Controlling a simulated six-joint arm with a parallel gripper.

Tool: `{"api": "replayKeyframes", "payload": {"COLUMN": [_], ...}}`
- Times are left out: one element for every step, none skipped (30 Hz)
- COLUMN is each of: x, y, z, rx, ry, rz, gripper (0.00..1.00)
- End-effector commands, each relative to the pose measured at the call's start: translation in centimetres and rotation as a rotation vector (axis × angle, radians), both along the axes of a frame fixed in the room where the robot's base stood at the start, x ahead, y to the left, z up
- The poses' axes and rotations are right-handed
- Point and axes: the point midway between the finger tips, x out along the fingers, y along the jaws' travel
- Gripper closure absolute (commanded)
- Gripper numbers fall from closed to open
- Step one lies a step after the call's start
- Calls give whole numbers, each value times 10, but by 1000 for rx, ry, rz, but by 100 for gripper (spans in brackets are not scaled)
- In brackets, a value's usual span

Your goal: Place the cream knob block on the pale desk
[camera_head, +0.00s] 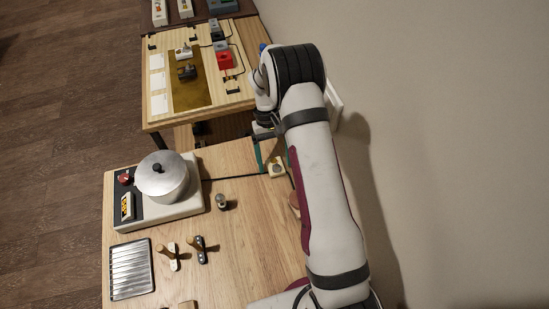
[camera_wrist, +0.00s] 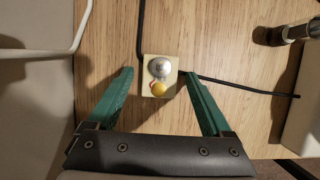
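The cream knob block (camera_head: 277,169) sits on the nearer light-wood desk (camera_head: 245,240), near its far edge. In the wrist view the block (camera_wrist: 148,66) carries a silver dome knob and a smaller yellow and red part. My gripper (camera_head: 270,158) is over that edge, with green fingers. In the wrist view my gripper (camera_wrist: 159,78) is open and empty, fingertips spread to either side of the block with gaps. Whether the tips are down at block height is unclear. A second, paler wooden desk (camera_head: 153,112) stands beyond.
A silver pot (camera_head: 162,178) on a cream hotplate (camera_head: 180,212), a ribbed metal tray (camera_head: 131,269), and several small knobbed items stand on the nearer desk. A black cable (camera_wrist: 240,84) runs beside the block. The farther desk holds a brass-coloured plate (camera_head: 190,93) and small blocks. A wall is at right.

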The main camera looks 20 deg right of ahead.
Motion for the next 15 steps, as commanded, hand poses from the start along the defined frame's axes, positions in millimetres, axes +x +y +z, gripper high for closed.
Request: {"api": "replayKeyframes", "payload": {"x": [0,0,0,0,0,0,1,3,6,9,12,16,19,23,27], "y": [0,0,0,0,0,0,0,0,0,0,0,0,0,0,0], "z": [0,0,0,0,1,3,6,9,16,22,29,39,47,55,66], "rx": [0,0,0,0,0,0,0,-1,-1,-1,0,-1,0,-1,-1], "ry": [0,0,0,0,0,0,-1,-2,-3,-4,-6,-5,-5,-6,-6], "rz": [0,0,0,0,0,0,0,0,-1,-1,0,-1,-1,-1,0], "gripper": [16,16,16,16,16,16,16,16,16,16,16,16,16,16,16]}}
